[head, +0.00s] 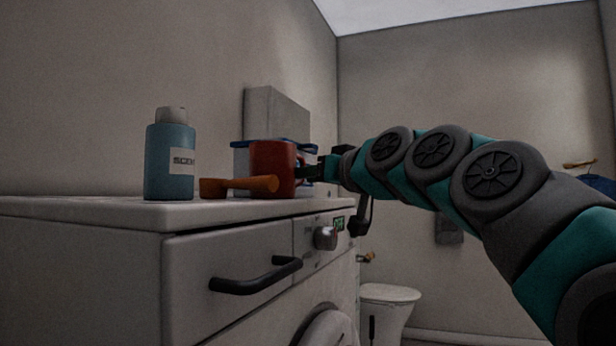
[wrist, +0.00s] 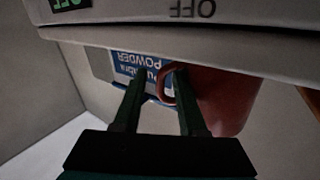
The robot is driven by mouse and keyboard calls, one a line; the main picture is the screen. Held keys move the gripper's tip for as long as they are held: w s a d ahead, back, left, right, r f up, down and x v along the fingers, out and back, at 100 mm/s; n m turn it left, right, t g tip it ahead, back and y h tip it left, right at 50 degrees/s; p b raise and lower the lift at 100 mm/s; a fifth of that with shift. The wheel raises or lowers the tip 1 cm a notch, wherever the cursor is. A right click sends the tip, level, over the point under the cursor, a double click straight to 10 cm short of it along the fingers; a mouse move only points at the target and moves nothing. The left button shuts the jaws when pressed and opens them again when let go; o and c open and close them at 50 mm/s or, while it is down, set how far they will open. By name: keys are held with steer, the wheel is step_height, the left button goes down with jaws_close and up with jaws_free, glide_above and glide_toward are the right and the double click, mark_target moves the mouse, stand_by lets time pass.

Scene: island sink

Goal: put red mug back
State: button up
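The red mug (head: 271,166) stands on top of the white washing machine (head: 120,212), near its right end. In the wrist view, which is upside down, the mug (wrist: 222,98) is on the right and its handle (wrist: 163,86) faces my gripper. My gripper (head: 309,173) is at the mug's right side in the head view. In the wrist view the two fingers of my gripper (wrist: 158,80) are apart, with the handle showing between their tips, closer to the right finger. Whether a finger touches the handle I cannot tell.
A blue bottle (head: 169,165) and an orange-brown handled object (head: 240,186) stand left of the mug. A white and blue powder box (wrist: 138,70) is behind the mug. The washing machine's front has a knob (head: 325,238) and a dark handle (head: 256,279). A white bin (head: 389,297) stands behind.

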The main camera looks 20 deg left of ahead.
steer(key=shift+r, duration=0.2)
